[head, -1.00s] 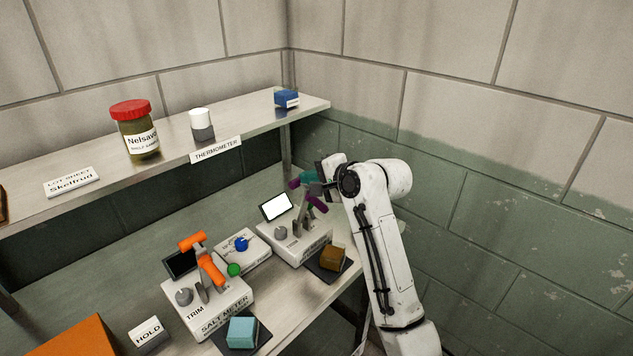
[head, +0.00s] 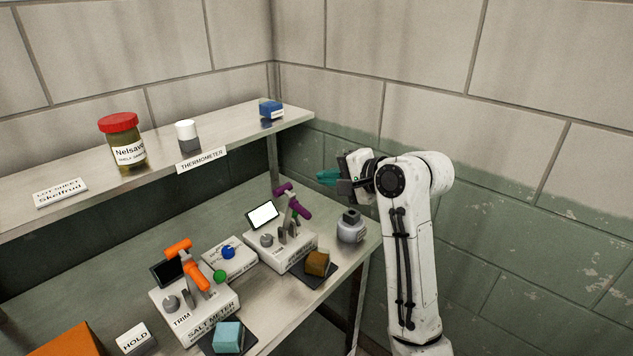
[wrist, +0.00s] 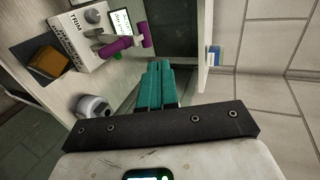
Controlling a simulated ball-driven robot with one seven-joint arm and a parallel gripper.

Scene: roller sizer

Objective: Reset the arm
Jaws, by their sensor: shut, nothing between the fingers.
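My arm stands at the right of the bench in the head view, bent at the elbow. My gripper (head: 328,176) has teal fingers, pointing left above the bench's right end. In the wrist view the fingers of my gripper (wrist: 160,86) lie together, shut with nothing between them. They are clear of the purple-handled meter (head: 290,249), which also shows in the wrist view (wrist: 85,40). A round grey-white pot with a dark top (head: 351,231) stands below my gripper at the bench's right edge.
The salt meter (head: 205,312) with orange handles stands at the front left. A brown block (head: 317,262) and a teal block (head: 228,337) sit on dark pads. The shelf (head: 75,205) holds a red-lidded jar (head: 123,146), a white-capped bottle (head: 187,136) and a blue box (head: 270,110). A wall is behind.

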